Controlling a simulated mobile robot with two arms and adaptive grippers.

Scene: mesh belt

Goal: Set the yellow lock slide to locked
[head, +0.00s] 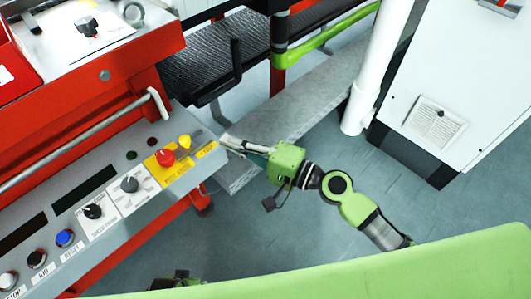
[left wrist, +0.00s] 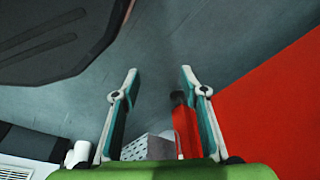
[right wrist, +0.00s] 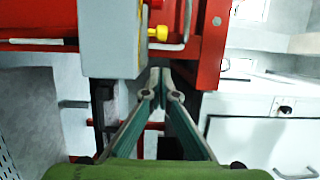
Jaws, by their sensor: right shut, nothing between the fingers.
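The yellow lock slide (head: 184,142) sits on a yellow-labelled plate (head: 207,150) at the right end of the grey control panel, beside a red mushroom button. In the right wrist view the yellow slide (right wrist: 158,33) sticks out from the panel's side, just above my fingertips. My right gripper (head: 224,139) is just right of the panel's end; it also shows in the right wrist view (right wrist: 160,73), shut and empty, with a small gap to the slide. I cannot tell the slide's setting. My left gripper (left wrist: 159,72) is open and empty, low beside a red structure.
The red button (head: 166,157) is close to the slide. A selector knob (head: 129,185) and blue button (head: 65,238) lie further left on the panel. A bent metal rail (head: 160,103) runs behind. A white cabinet (head: 455,70) stands right. Floor (head: 240,225) is open in front.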

